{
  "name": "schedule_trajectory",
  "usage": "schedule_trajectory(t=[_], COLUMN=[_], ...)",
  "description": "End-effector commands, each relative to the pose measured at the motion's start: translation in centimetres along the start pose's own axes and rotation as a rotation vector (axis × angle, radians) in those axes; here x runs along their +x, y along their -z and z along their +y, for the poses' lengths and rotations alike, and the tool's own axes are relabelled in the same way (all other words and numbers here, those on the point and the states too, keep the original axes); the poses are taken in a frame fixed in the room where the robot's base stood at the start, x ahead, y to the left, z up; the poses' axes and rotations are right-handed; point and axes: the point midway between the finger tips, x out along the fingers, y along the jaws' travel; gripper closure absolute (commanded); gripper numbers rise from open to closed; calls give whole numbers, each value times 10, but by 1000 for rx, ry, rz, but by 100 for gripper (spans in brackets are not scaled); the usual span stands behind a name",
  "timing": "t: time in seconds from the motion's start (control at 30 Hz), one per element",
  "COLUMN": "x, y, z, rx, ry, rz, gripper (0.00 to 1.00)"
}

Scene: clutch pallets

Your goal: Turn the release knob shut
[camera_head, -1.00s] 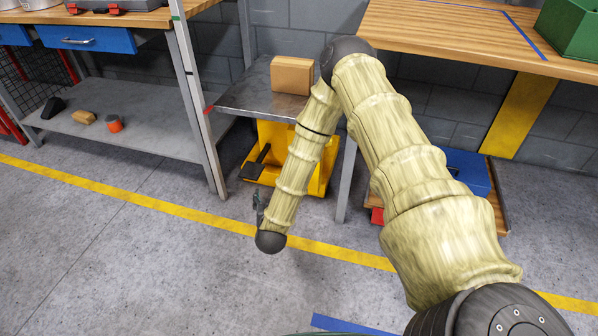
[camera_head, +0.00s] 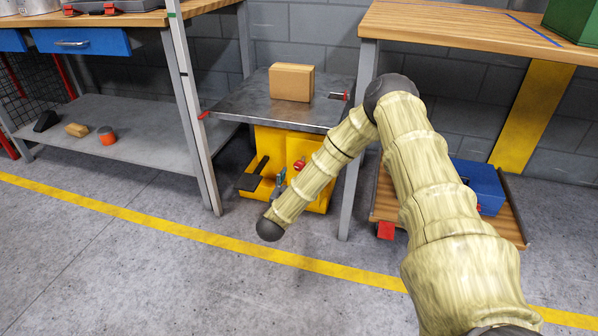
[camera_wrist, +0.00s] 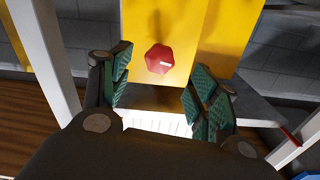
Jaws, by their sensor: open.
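The release knob (camera_wrist: 159,59) is a red, faceted knob with a short white mark, on the face of a yellow body (camera_wrist: 222,40). In the head view the red knob (camera_head: 299,165) shows on the yellow body (camera_head: 262,142) beneath the grey metal platform. My gripper (camera_wrist: 160,76) is open and empty. In the wrist view its two green-padded fingers stand left and right of the knob, with a gap on each side; I cannot tell how far the knob is in depth. In the head view my gripper (camera_head: 279,183) shows small, partly behind my forearm.
A cardboard box (camera_head: 291,82) sits on the metal platform (camera_head: 240,105). A black pedal (camera_head: 252,180) sticks out left of the knob. Table legs (camera_head: 356,180) flank the space. A blue box (camera_head: 478,186) lies on a low wooden pallet to the right. The floor in front is clear.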

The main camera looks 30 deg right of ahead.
Motion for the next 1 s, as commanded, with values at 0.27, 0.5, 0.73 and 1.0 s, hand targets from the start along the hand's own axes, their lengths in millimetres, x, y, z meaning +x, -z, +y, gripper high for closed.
schedule_trajectory(t=[0.27,0.5,0.73,1.0], x=[46,71,78,78], y=[-4,-2,-1,-1], z=[2,1,0,0], rx=[1,1,0,-1], ry=[-2,-1,1,1], rz=[1,0,-2,-1], gripper=[39,39,39,52])
